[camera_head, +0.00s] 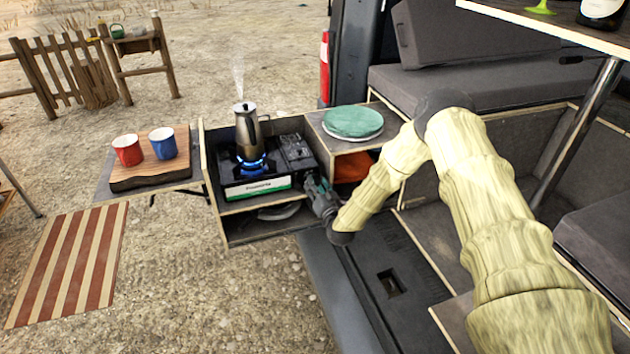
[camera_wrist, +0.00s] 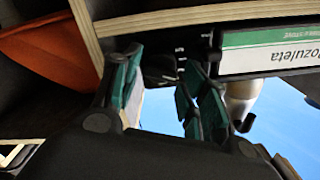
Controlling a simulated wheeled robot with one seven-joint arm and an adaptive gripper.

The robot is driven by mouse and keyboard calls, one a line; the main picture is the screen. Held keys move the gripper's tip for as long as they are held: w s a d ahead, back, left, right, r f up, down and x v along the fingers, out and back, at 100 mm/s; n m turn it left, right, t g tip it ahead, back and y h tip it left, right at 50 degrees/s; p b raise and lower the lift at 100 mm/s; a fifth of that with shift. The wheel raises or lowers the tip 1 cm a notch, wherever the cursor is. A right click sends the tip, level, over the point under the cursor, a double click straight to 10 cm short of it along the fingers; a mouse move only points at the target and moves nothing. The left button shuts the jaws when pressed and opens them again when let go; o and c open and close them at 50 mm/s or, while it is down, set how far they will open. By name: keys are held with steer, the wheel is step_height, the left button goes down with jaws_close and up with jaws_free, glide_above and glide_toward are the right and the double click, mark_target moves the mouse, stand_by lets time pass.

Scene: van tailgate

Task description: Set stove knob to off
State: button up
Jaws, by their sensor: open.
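A portable gas stove (camera_head: 292,152) sits in the pull-out kitchen box, its white and green label facing front. A blue flame (camera_head: 252,166) burns on it under a steaming metal coffee pot (camera_head: 247,130). My gripper (camera_head: 314,184) is at the stove's front right corner. In the wrist view my gripper (camera_wrist: 163,85) is open, its teal-padded fingers on either side of the dark front panel, beside the label (camera_wrist: 268,50). The stove knob (camera_wrist: 160,72) appears as a dark shape between the fingers; its outline and turn position are unclear. In the head view my gripper hides it.
A side shelf right of the stove carries stacked plates (camera_head: 352,122), with an orange item (camera_head: 352,166) below. Red (camera_head: 128,150) and blue (camera_head: 162,143) mugs stand on a wooden board at left. The box's wooden edges lie close to my gripper. Open ground lies in front.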

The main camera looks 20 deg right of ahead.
steer(key=shift+w, duration=1.1)
steer(key=shift+c, duration=0.2)
steer(key=c, duration=0.7)
